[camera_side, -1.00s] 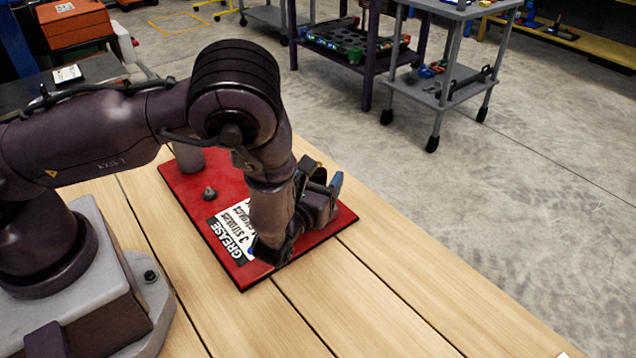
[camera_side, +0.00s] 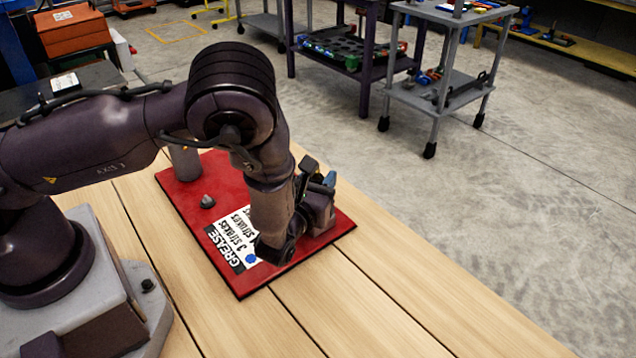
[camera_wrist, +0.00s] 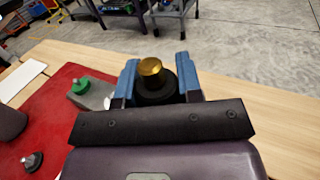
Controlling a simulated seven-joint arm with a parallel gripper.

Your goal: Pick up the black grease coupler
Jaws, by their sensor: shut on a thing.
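In the wrist view, my gripper (camera_wrist: 158,76) has its two blue fingers on either side of the black grease coupler (camera_wrist: 157,98), a dark round piece with a gold top. The fingers are shut on it. In the side view, my gripper (camera_side: 326,181) is over the right end of the red board (camera_side: 215,270). The coupler is hidden there behind my wrist, and I cannot tell how far it is from the board.
A grey block with a green knob (camera_wrist: 80,86) is left of the fingers in the wrist view. A small grey cone (camera_side: 207,201) and a grey cylinder (camera_side: 186,161) stand on the board, beside a GREASE label (camera_side: 237,238). The wooden table (camera_side: 380,290) in front is clear.

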